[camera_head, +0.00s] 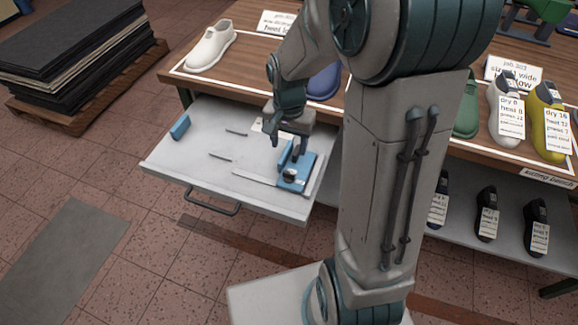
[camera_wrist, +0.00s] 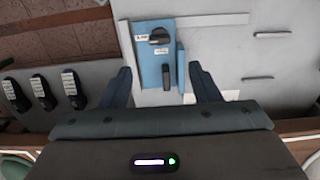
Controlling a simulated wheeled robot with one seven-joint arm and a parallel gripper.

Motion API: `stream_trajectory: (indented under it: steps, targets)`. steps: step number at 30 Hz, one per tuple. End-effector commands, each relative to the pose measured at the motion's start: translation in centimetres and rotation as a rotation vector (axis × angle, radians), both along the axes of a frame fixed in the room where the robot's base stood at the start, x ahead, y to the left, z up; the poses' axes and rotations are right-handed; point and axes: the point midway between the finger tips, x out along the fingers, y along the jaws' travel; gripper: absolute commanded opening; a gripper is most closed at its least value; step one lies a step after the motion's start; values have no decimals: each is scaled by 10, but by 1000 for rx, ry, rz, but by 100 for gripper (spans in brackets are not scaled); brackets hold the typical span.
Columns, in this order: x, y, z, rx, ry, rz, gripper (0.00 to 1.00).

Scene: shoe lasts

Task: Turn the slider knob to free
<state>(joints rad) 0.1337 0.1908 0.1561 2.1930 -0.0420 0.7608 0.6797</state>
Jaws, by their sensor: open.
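The blue slider block (camera_head: 306,172) sits on a measuring device in an open, light grey drawer (camera_head: 255,185). It also shows in the wrist view (camera_wrist: 147,72), with small white labels too small to read surely. A dark round slider knob (camera_wrist: 159,36) with a raised bar sits on its upper part; the bar looks roughly crosswise in the wrist view. The knob also shows in the head view (camera_head: 289,174). My gripper (camera_wrist: 160,70) is open and empty above the block, its fingers on either side of the block's lower part and apart from the knob.
A flat metal rule (camera_wrist: 212,20) runs from the block. Thin grey bars (camera_head: 221,157) and a small blue end piece (camera_head: 180,127) are on the drawer surface. Several shoe lasts and cards stand on the wooden bench (camera_head: 255,50) behind. A stack of dark sheets (camera_head: 75,40) stands left.

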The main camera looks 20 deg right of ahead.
Motion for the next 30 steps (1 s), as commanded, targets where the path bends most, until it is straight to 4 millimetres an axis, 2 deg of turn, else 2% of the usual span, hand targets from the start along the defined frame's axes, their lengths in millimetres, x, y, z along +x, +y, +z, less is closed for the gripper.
stream_trajectory:
  steps: [3,9,15,21,30]
  targets:
    - [-1,0,-27,0,7,0,56]
    - [-2,0,-68,1,7,1,56]
    - [-1,0,-98,0,2,2,56]
    - [-1,0,-112,1,1,2,56]
    - [0,0,-114,1,-1,2,56]
